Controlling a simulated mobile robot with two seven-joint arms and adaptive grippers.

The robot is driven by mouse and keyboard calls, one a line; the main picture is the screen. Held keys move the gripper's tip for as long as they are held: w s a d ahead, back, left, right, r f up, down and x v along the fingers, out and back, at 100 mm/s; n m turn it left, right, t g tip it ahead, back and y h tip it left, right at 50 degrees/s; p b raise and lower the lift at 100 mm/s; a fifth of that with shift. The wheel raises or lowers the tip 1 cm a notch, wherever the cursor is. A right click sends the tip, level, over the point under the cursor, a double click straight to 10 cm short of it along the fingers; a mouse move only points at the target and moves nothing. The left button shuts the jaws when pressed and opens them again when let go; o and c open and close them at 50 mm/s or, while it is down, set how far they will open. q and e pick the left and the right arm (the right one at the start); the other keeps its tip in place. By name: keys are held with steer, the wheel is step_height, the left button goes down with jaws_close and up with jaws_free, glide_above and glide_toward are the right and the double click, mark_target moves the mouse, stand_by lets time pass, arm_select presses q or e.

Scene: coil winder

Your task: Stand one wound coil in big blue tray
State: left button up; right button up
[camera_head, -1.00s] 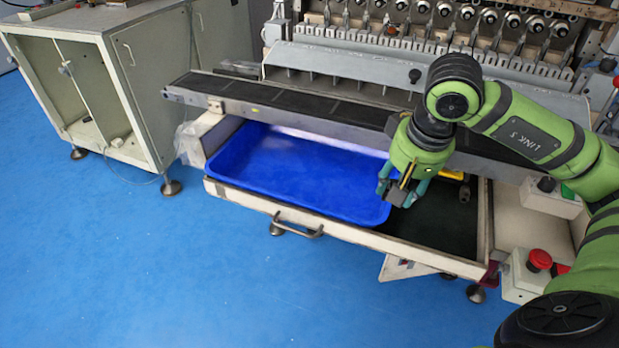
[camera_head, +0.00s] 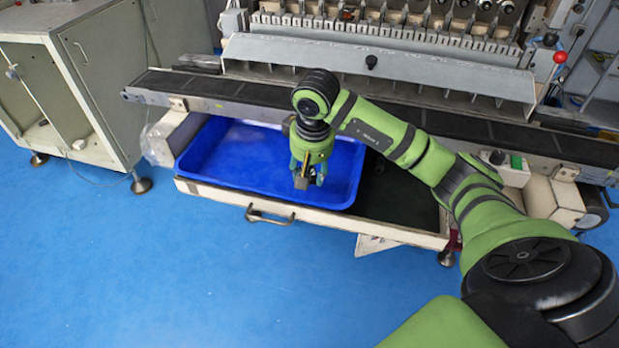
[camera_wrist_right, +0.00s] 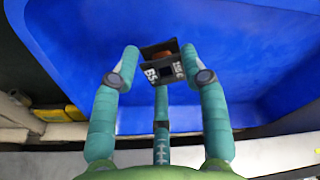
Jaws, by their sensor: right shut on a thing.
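The big blue tray (camera_head: 235,158) sits in the pull-out drawer under the conveyor; its floor looks empty where I see it. It fills much of the right wrist view (camera_wrist_right: 75,40). My right gripper (camera_head: 308,178) points down over the right part of the tray. It is shut on a wound coil (camera_head: 301,183), a small dark, boxy piece. In the right wrist view the coil (camera_wrist_right: 163,72) shows a dark face with white lettering and a copper-brown patch, between the teal fingers. It appears held above the tray floor; the exact gap is unclear. My left gripper is not in view.
The conveyor (camera_head: 240,106) runs just behind and above the tray. The drawer's front rail and handle (camera_head: 270,218) lie in front. A dark mat area (camera_head: 400,200) is right of the tray. A yellow object (camera_wrist_right: 75,112) shows outside the tray.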

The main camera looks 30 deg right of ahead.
steer(key=shift+f+p, duration=0.3)
steer(key=shift+f, duration=1.6)
steer(key=shift+f, duration=0.1)
steer(key=shift+f, duration=0.1)
steer(key=o, duration=0.9)
steer(key=shift+c, duration=0.2)
step_height(320, 180, up, 12)
steer(key=s+b, duration=0.1)
steer(key=s, duration=0.1)
steer(key=shift+a, duration=0.3)
